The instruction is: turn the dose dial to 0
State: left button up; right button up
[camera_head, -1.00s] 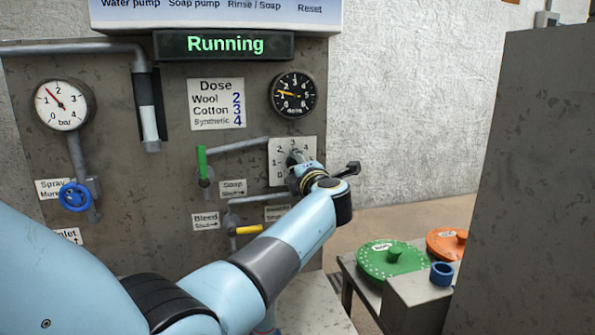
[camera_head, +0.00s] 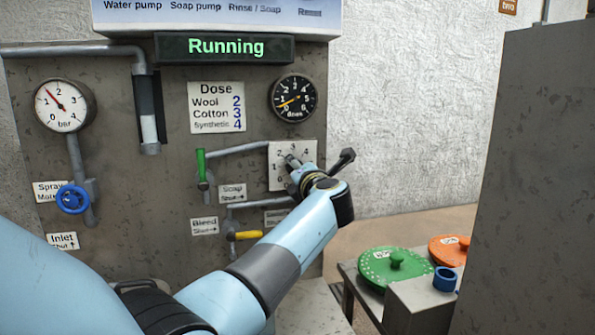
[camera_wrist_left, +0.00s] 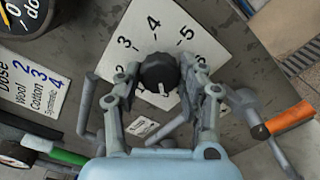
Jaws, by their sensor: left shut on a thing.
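The dark round dose dial (camera_wrist_left: 157,70) sits on a white plate numbered 2 to 5 in the left wrist view (camera_wrist_left: 205,45). Its white mark faces the bottom of that view, toward my gripper. My left gripper (camera_wrist_left: 162,82) is shut on the dial, one finger on each side. In the head view, my left gripper (camera_head: 293,163) reaches the dial plate (camera_head: 278,150) and hides most of the dial. The dose gauge (camera_head: 293,98) has its yellow needle pointing to the lower left, around 1 or just under. My right gripper is not in view.
A green-handled valve (camera_head: 201,165) and a yellow-handled valve (camera_head: 248,235) are left of and below the dial. A dose chart (camera_head: 217,106) hangs above. The display (camera_head: 224,46) reads Running. A grey block (camera_head: 525,190) stands at the right.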

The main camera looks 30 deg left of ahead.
pick_arm(q)
jog(key=shift+f, duration=0.2)
jog(key=o, duration=1.2)
jog(key=shift+r, duration=0.1)
jog(key=shift+d, duration=0.1)
jog(key=v, duration=0.7)
jog(key=shift+s+d, duration=0.1)
jog(key=shift+s, duration=0.1)
